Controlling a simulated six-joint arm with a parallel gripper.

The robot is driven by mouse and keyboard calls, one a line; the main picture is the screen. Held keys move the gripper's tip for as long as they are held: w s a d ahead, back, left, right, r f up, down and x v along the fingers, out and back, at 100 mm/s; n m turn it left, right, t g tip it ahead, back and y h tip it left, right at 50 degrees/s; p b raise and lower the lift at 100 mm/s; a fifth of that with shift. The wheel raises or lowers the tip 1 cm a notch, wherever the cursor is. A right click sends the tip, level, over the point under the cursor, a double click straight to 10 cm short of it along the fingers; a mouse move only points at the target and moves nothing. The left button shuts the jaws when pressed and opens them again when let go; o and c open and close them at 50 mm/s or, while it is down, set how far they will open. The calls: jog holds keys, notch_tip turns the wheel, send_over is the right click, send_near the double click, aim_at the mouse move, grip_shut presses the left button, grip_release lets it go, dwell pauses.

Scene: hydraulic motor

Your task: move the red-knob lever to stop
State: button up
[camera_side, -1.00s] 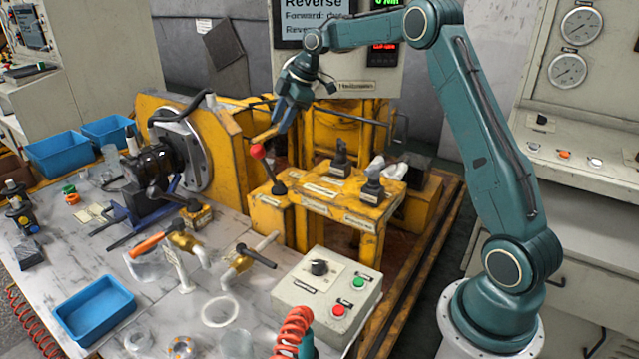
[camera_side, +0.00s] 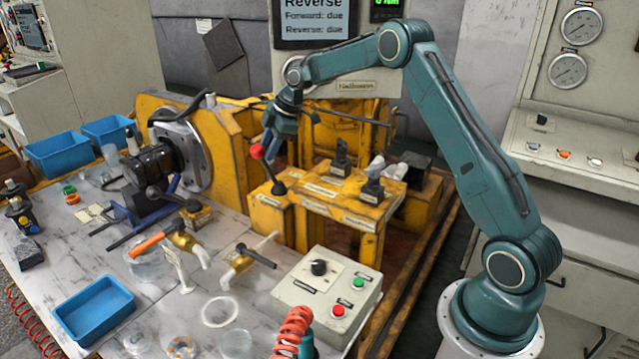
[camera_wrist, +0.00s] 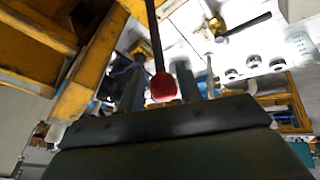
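The red-knob lever (camera_side: 257,152) stands on the left block of the yellow valve stand, its black rod leaning up and left from a dark boot. My gripper (camera_side: 269,141) is at the knob, coming down from above right. In the wrist view the red knob (camera_wrist: 164,88) lies between the two dark fingers of my gripper (camera_wrist: 159,70), with a gap visible on each side. The gripper is open. The side view partly hides the fingertips behind the knob. The screen (camera_side: 315,22) reads "Reverse", with "Forward: due" and "Reverse: due" below.
Two more black levers (camera_side: 341,158) (camera_side: 373,186) stand on the yellow stand (camera_side: 330,200) to the right. The yellow motor frame (camera_side: 232,150) is close on the left. A control box (camera_side: 325,292) with green and red buttons is in front. A blue tray (camera_side: 95,311) lies front left.

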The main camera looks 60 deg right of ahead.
aim_at(262, 160)
jog(key=shift+x, duration=2.45)
